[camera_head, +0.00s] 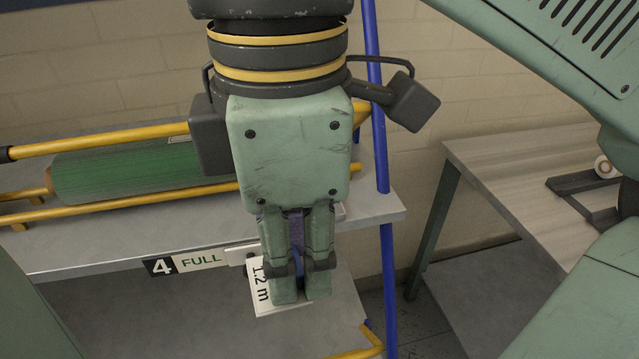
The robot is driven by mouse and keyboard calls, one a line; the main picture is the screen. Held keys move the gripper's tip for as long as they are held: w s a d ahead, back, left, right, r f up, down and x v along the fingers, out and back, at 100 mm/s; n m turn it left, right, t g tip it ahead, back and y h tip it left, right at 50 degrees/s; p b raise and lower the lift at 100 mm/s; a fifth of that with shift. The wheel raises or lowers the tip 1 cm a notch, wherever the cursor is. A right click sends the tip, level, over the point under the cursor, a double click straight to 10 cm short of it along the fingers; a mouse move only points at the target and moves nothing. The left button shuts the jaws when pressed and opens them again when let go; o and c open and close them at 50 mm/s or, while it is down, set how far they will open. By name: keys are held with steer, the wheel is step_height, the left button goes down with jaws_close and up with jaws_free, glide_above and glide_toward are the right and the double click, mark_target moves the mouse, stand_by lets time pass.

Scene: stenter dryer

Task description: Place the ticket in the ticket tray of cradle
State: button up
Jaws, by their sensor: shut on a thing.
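My gripper (302,285) points down at the front edge of the shelf and is shut on the ticket (264,304). The ticket is a white card reading "1.2 m"; it hangs tilted at the fingertips, its upper right part hidden by the fingers. The cradle (120,141) has yellow rails and bears a green roll (130,172) on the grey shelf behind my gripper. A small pale piece (240,251) shows at the shelf edge just left of the fingers; I cannot tell whether it is the ticket tray. My gripper hides the cradle's right part.
A blue post (381,150) stands close right of my gripper. A lower shelf (190,315) lies below. A wood-topped table (520,170) at right holds a dark stand with a small white roll (604,167).

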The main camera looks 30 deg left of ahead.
steer(key=shift+s+a+f+m, duration=0.1)
steer(key=shift+a+f+m, duration=0.1)
steer(key=shift+m, duration=0.1)
steer(key=shift+w+a, duration=0.1)
steer(key=shift+w, duration=0.15)
steer(key=w+a+p, duration=0.1)
steer(key=w+a, duration=0.1)
steer(key=w, duration=0.2)
steer(key=w+a, duration=0.2)
steer(key=w, duration=0.2)
steer(key=w+a+f+p, duration=0.1)
steer(key=w+a, duration=0.1)
steer(key=w, duration=0.3)
steer(key=shift+p, duration=0.35)
steer(key=f, duration=0.1)
steer(key=w+f, duration=0.1)
steer(key=f, duration=0.1)
steer(key=shift+w+a+f, duration=0.15)
steer(key=shift+a+f, duration=0.05)
steer(key=shift+f, duration=0.2)
steer(key=shift+f, duration=0.15)
steer(key=shift+f, duration=0.4)
steer(key=o, duration=0.6)
steer(key=shift+f, duration=0.1)
